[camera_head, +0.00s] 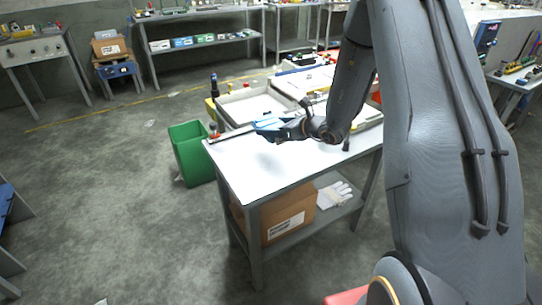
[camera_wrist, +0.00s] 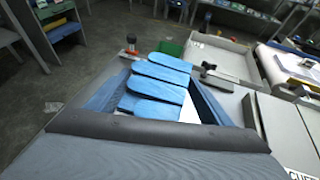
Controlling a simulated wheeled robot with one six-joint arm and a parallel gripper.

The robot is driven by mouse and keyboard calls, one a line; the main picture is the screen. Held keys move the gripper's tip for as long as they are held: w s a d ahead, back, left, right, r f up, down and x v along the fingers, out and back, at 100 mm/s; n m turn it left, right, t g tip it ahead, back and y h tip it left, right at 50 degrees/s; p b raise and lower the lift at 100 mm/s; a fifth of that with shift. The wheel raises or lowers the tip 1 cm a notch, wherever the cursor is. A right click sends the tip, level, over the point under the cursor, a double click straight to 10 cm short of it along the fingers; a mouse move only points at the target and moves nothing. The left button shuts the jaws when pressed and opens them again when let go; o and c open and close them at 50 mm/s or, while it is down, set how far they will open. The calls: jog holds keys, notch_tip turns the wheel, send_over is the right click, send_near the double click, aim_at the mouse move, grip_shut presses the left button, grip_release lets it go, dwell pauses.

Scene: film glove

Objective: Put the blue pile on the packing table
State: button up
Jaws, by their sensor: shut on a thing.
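The blue pile (camera_head: 268,123) is a stack of flat blue pieces with rounded ends. It also shows in the wrist view (camera_wrist: 158,83), between my gripper's two fingers. My gripper (camera_head: 284,128) is shut on the pile and holds it over the white top of the packing table (camera_head: 262,172). A shadow lies on the tabletop below, so the pile appears to be raised above it. The lower part of the pile is hidden by my gripper in the wrist view.
A green bin (camera_head: 190,152) stands at the table's left. Grey trays (camera_head: 252,104) lie behind it. A small red-and-black item (camera_head: 213,130) is at the table's back left corner. A cardboard box (camera_head: 284,218) and white gloves (camera_head: 333,195) are on the lower shelf. The front tabletop is clear.

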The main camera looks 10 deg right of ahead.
aim_at(274, 155)
jog(key=shift+f+p, duration=1.05)
jog(key=shift+f, duration=3.65)
jog(key=shift+f, duration=0.1)
jog(key=o, duration=1.2)
jog(key=shift+c, duration=0.2)
